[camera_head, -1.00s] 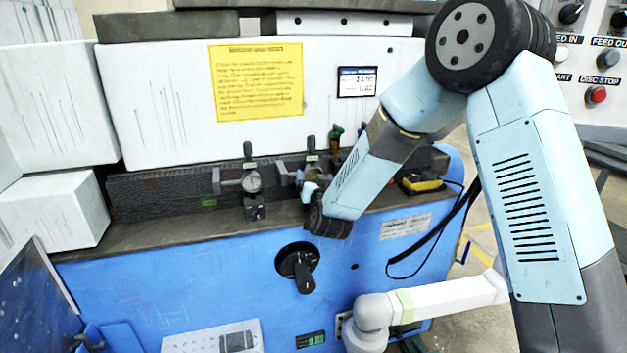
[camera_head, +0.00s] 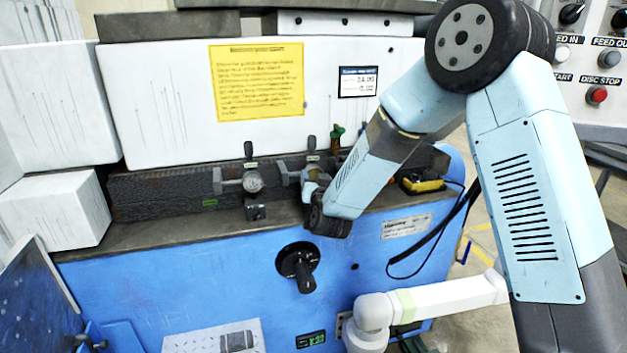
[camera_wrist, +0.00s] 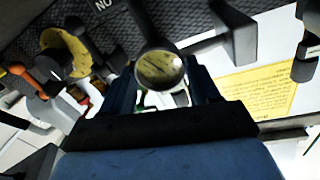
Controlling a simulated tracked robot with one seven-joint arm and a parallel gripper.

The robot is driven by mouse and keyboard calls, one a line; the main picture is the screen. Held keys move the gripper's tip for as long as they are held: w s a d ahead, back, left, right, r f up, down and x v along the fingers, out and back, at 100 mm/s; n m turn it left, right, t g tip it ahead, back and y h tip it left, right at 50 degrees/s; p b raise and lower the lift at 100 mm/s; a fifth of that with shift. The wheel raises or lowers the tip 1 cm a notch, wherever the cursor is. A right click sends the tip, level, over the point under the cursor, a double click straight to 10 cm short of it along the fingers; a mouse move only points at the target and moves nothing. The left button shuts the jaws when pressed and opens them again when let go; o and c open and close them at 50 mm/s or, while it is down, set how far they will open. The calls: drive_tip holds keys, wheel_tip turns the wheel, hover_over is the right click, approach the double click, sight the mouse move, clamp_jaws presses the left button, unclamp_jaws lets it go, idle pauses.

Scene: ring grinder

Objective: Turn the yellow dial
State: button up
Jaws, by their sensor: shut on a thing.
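My gripper (camera_head: 314,186) is at the grey rail above the blue machine front. In the wrist view its dark fingers (camera_wrist: 164,88) stand on both sides of a round dial with a metal rim and yellowish face (camera_wrist: 160,68). The fingers are shut on this dial; their exact contact is partly hidden. A dark rod runs up from the dial. A second, larger yellow round part (camera_wrist: 65,50) lies left of the fingers in the wrist view, apart from them. In the head view the held dial is mostly hidden by my gripper.
A white-faced gauge (camera_head: 252,182) on a bracket stands left of my gripper. A black handwheel (camera_head: 298,262) is below on the blue front. A yellow sign (camera_head: 257,80) and small readout (camera_head: 358,82) are on the white panel behind. A yellow-and-black box (camera_head: 423,184) is right.

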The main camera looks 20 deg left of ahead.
drive_tip(key=shift+s+a, duration=0.1)
drive_tip(key=n, duration=0.4)
drive_tip(key=shift+n, duration=0.3)
drive_tip(key=n, duration=0.5)
drive_tip(key=shift+s+a+n, duration=0.1)
drive_tip(key=shift+n, duration=0.2)
idle(0.3)
drive_tip(key=o, duration=0.8)
drive_tip(key=shift+o, duration=1.3)
drive_tip(key=v, duration=1.3)
drive_tip(key=shift+s+d, duration=0.3)
drive_tip(key=shift+d, duration=0.05)
